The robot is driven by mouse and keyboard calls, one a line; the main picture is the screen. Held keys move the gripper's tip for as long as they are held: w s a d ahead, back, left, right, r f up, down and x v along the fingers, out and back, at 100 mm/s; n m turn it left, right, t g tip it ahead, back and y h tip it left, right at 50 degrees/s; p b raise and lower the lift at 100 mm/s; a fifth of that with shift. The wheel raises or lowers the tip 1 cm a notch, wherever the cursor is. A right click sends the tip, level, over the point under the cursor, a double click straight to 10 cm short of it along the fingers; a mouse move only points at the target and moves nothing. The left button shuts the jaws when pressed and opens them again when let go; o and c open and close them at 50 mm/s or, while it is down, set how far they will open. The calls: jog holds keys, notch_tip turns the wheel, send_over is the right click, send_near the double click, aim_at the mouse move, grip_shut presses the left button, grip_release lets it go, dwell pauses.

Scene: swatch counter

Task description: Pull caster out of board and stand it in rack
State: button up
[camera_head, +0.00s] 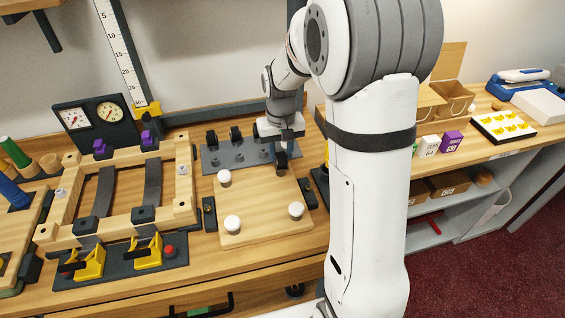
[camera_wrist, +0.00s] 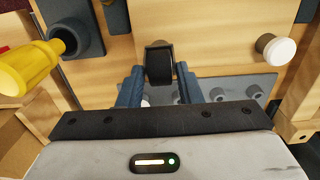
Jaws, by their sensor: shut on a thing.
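My gripper (camera_head: 281,148) points down at the far right corner of the square wooden board (camera_head: 262,192). It is shut on a black-wheeled caster (camera_head: 281,161). In the wrist view the caster (camera_wrist: 159,64) shows between the two blue fingertips (camera_wrist: 159,84). Its stem is hidden, so I cannot tell whether it is clear of the board. White round knobs (camera_head: 232,222) stand at the other three corners. The grey rack (camera_head: 215,160) lies just behind the board, with open holes in front and black casters (camera_head: 236,134) standing at its back.
A wooden frame with dark straps (camera_head: 183,170) and yellow clamps (camera_head: 90,263) lies left of the board. Dark blocks (camera_head: 209,214) flank the board. My arm hides part of the counter to the right.

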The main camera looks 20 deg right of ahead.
jog(key=shift+r+p, duration=1.5)
jog(key=shift+r, duration=0.75)
jog(key=shift+r, duration=0.1)
